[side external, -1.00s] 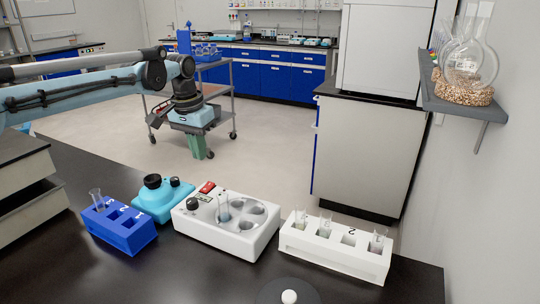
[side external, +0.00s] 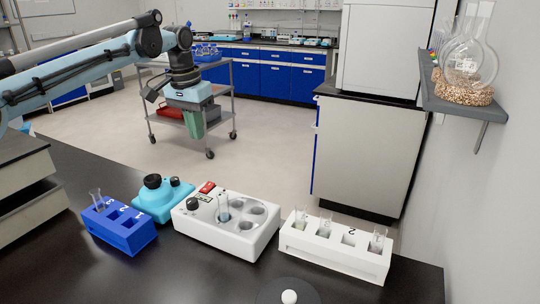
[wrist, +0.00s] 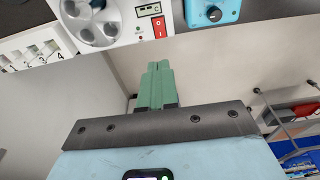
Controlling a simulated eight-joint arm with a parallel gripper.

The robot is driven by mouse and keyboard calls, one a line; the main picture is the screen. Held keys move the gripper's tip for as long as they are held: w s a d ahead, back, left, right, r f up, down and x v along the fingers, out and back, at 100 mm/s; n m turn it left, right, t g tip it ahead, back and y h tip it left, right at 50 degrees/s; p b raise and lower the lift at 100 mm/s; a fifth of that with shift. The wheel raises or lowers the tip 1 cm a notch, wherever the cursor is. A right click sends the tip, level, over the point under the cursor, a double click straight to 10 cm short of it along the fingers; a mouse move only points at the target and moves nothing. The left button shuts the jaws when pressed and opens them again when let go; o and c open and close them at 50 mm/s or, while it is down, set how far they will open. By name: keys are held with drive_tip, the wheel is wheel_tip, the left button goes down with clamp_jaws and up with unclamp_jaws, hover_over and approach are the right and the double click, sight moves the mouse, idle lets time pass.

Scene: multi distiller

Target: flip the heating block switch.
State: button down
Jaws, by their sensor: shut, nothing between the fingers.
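The heating block (side external: 228,222) is a white box on the black bench, with round wells, one holding a glass tube. Its red rocker switch (side external: 207,187) is on the top near the back left, beside a black knob (side external: 192,204). In the wrist view the red switch (wrist: 159,27) shows at the top, marked I and O, next to a small display (wrist: 148,10). My gripper (side external: 194,136) hangs in the air above and behind the block, apart from it. Its green fingers (wrist: 156,80) are shut together and empty, pointing toward the switch in the wrist view.
A blue tube rack (side external: 120,232) and a turquoise device (side external: 163,199) stand left of the block. A white numbered tube rack (side external: 335,252) stands to the right. A round dark piece with a white knob (side external: 289,297) is at the front edge. The air above the block is free.

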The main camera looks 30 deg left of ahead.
sight(210, 183)
drive_tip(key=shift+w, duration=0.45)
drive_tip(key=f, duration=0.4)
drive_tip(key=w+f, duration=0.1)
drive_tip(key=f, duration=0.9)
drive_tip(key=shift+w, duration=0.3)
drive_tip(key=shift+w+f, duration=0.1)
drive_tip(key=shift+f, duration=0.1)
drive_tip(key=shift+s+r, duration=0.25)
drive_tip(key=shift+s, duration=0.55)
wheel_tip(210, 183, up, 14)
drive_tip(key=s, duration=0.1)
drive_tip(key=shift+s, duration=0.35)
